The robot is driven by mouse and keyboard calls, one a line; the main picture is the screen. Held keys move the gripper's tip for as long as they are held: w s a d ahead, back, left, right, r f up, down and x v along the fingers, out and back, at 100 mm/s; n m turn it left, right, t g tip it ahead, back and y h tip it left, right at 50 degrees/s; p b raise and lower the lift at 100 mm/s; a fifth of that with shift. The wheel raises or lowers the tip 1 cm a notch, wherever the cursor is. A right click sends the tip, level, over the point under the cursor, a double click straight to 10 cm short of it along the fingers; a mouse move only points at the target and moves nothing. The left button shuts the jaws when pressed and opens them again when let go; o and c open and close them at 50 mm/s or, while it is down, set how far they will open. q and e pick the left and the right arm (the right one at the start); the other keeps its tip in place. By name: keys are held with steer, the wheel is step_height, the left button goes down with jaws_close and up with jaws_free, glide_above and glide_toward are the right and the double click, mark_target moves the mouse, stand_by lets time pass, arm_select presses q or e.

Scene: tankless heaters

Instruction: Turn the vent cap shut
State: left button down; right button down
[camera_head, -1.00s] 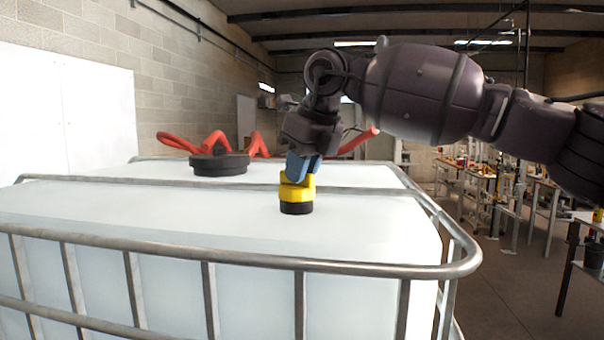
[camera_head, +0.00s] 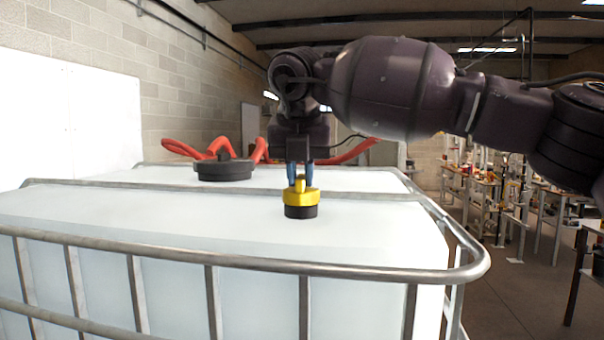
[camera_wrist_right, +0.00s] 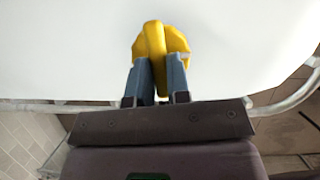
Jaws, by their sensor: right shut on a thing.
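The yellow vent cap (camera_head: 301,198) sits on a short black neck (camera_head: 301,212) on top of the white tank (camera_head: 130,215). My right gripper (camera_head: 300,184) comes down on it from above, its blue fingers on either side of the cap's raised grip bar. In the right wrist view the fingers (camera_wrist_right: 157,82) close on the near part of the yellow bar of the vent cap (camera_wrist_right: 176,42). The far part of the bar sticks out beyond the fingertips. My left gripper is not in view.
A metal tube cage (camera_head: 250,264) surrounds the tank, with a crossbar over its top behind the cap. A wide black lid (camera_head: 222,172) stands further back on the left. A red hose (camera_head: 190,150) lies behind it. Cluttered workbenches (camera_head: 485,185) stand at the right.

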steer(key=shift+r+m, duration=0.1)
steer(key=shift+m, duration=0.5)
steer(key=shift+h, duration=0.3)
steer(key=c, duration=1.1)
jaws_free()
steer(key=v, duration=1)
steer(key=shift+a+r, duration=0.1)
steer(key=shift+r, duration=0.25)
